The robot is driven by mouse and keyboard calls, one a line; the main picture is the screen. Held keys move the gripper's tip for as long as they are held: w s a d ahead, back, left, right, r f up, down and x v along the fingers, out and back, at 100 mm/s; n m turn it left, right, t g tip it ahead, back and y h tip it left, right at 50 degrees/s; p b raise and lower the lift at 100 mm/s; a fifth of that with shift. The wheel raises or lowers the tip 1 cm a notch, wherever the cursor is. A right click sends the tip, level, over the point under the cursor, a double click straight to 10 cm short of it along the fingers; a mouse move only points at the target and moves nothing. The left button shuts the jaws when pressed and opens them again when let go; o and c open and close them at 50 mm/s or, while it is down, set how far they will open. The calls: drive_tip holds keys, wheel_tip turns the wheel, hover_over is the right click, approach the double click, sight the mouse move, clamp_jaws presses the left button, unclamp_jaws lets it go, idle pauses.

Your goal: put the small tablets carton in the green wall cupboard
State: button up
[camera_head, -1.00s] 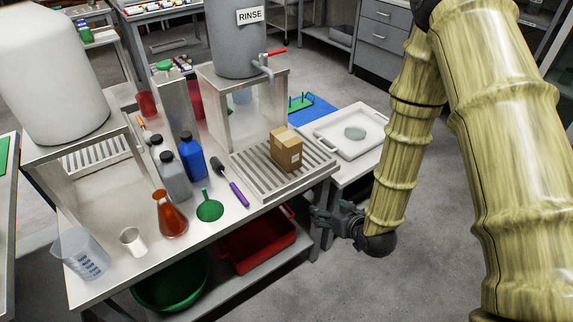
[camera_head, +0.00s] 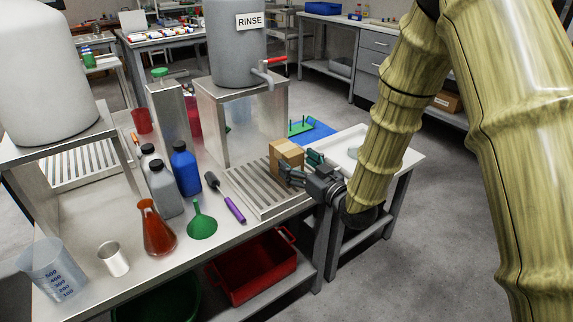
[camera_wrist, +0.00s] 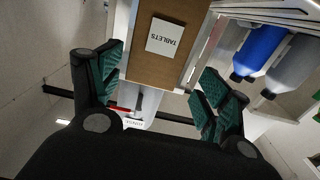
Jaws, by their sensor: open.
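The small tablets carton (camera_head: 287,155) is a brown cardboard box standing on the slatted drain rack under the rinse tank's tap. In the wrist view the carton (camera_wrist: 150,68) shows its white label reading TABLETS, upside down, between and ahead of the fingers. My gripper (camera_head: 302,170) is at the carton's front right side in the head view. In the wrist view its green-padded fingers (camera_wrist: 160,95) are spread apart on either side of the carton. I cannot tell whether a finger touches it. The green wall cupboard is not visible in either view.
The rack (camera_head: 262,192) sits at the bench's right end. A blue bottle (camera_head: 186,168), a green funnel (camera_head: 202,222) and a purple-handled tool (camera_head: 234,208) are to its left. A white tray (camera_head: 385,150) is behind my wrist. Open floor lies at right.

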sight(286, 151)
drive_tip(key=shift+w+d+x, duration=0.15)
drive_tip(key=shift+x, duration=1.55)
drive_tip(key=shift+w+d+x, duration=0.1)
drive_tip(key=shift+d+x, duration=0.1)
drive_tip(key=shift+x, duration=1.5)
drive_tip(key=shift+r, duration=0.2)
drive_tip(key=shift+c, duration=0.4)
drive_tip(key=c, duration=1.2)
